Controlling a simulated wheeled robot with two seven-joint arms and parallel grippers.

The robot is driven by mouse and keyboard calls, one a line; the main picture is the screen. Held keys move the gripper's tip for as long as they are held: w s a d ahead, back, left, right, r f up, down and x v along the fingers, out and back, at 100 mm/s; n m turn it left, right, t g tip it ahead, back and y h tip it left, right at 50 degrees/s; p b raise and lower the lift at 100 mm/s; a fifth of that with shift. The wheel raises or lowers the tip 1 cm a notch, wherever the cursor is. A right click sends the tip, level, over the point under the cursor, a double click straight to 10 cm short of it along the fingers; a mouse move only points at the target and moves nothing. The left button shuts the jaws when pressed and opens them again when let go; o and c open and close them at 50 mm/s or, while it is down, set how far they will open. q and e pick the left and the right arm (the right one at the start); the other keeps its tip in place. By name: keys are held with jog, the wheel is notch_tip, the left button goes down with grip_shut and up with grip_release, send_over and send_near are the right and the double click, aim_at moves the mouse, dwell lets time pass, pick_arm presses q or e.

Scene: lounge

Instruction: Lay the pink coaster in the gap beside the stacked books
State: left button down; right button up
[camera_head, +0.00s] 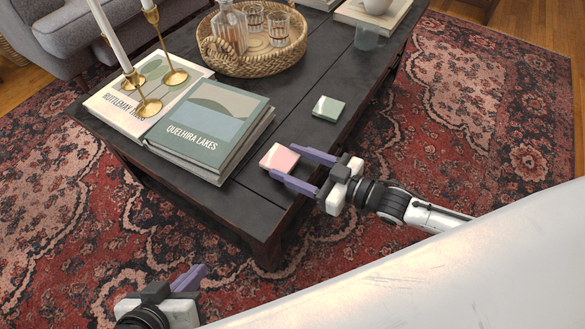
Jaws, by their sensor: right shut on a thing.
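The pink coaster (279,158) is a small pale pink square at the right edge of the dark coffee table, to the right of the stacked books. My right gripper (285,166) has its purple fingers shut on it; whether it touches the table top is hard to tell. The stacked books (211,123) have "Quelhira Lakes" on top and lie left of the coaster, with bare table between. My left gripper (194,279) is low at the front, over the rug and away from the table; its finger opening is not clear.
A green coaster (328,107) lies behind the pink one. A wicker tray (252,66) holds a decanter and glasses. A glass (366,38) stands at the back right. The coffee table (262,209) is bare near its front right corner.

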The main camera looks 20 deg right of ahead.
pick_arm(q)
jog(key=shift+d+f, duration=0.1)
pick_arm(e)
jog(key=shift+f, duration=0.4)
pick_arm(q)
jog(key=shift+f, duration=0.1)
pick_arm(e)
jog(key=shift+f, duration=0.15)
jog(key=o, duration=1.2)
jog(key=shift+f, duration=0.1)
jog(key=shift+s+d+r, duration=0.15)
jog(key=shift+s+r, duration=0.05)
jog(key=shift+r, duration=0.05)
pick_arm(q)
jog(key=a+r+p, duration=0.1)
jog(key=a+r+n+t+p, duration=0.1)
jog(key=p, duration=0.1)
jog(key=shift+s+r, duration=0.1)
jog(key=shift+s, duration=0.15)
pick_arm(e)
jog(key=v, duration=1.1)
jog(key=shift+s+d, duration=0.15)
jog(key=shift+s, duration=0.05)
pick_arm(q)
jog(key=shift+y, duration=0.3)
